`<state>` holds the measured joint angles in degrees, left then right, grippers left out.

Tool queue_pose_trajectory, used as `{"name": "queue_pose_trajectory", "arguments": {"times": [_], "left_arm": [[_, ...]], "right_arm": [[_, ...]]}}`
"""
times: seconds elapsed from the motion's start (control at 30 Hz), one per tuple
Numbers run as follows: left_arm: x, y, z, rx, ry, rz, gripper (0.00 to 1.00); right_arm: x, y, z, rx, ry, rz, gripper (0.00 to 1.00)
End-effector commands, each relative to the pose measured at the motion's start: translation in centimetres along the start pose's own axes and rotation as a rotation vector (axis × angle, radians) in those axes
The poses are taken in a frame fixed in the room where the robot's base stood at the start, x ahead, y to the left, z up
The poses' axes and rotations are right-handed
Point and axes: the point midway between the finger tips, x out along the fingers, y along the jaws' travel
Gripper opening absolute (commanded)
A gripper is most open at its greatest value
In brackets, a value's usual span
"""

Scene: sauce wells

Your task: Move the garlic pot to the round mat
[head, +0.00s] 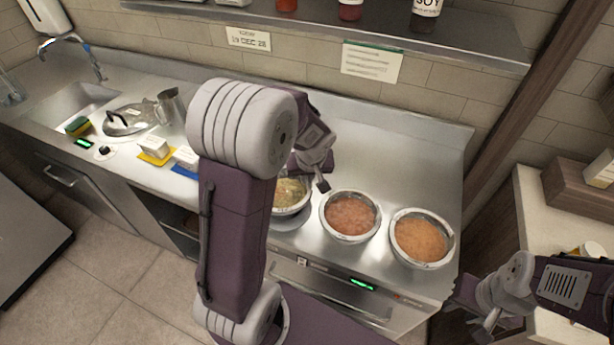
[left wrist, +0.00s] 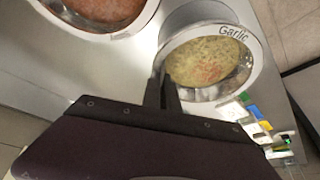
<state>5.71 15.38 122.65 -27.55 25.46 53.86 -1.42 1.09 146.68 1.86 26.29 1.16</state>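The garlic pot (head: 290,196) is a steel pot of pale yellow-green sauce, partly hidden by my left arm in the head view. Its "Garlic" label shows on the rim in the left wrist view (left wrist: 212,62). My left gripper (head: 322,184) is at the pot's rim. In the left wrist view its fingers (left wrist: 161,92) are close together over the near rim and look shut on it. The pot seems raised, with a dark round patch on the counter below it. My right gripper (head: 478,314) is low at the right. I cannot make out the round mat for sure.
Two pots of reddish (head: 350,216) and orange (head: 421,239) sauce sit in the counter to the right. A shelf (head: 330,38) with bottles runs above.

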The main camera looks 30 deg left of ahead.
Motion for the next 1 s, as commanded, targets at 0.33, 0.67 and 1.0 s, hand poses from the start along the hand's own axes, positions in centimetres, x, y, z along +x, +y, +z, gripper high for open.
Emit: {"name": "queue_pose_trajectory", "arguments": {"times": [0.33,0.67,1.0], "left_arm": [[0.24,0.02,0.05,0.001,0.002,0.0,0.0],[0.27,0.01,0.08,0.0,0.001,0.0,0.29],[0.34,-0.01,0.16,-0.001,-0.001,0.0,0.58]], "right_arm": [[0.47,0.01,0.05,0.0,0.0,0.0,0.36],[0.47,0.01,0.05,0.0,0.0,0.0,0.36],[0.5,0.01,0.05,0.0,0.0,0.0,0.36]]}}
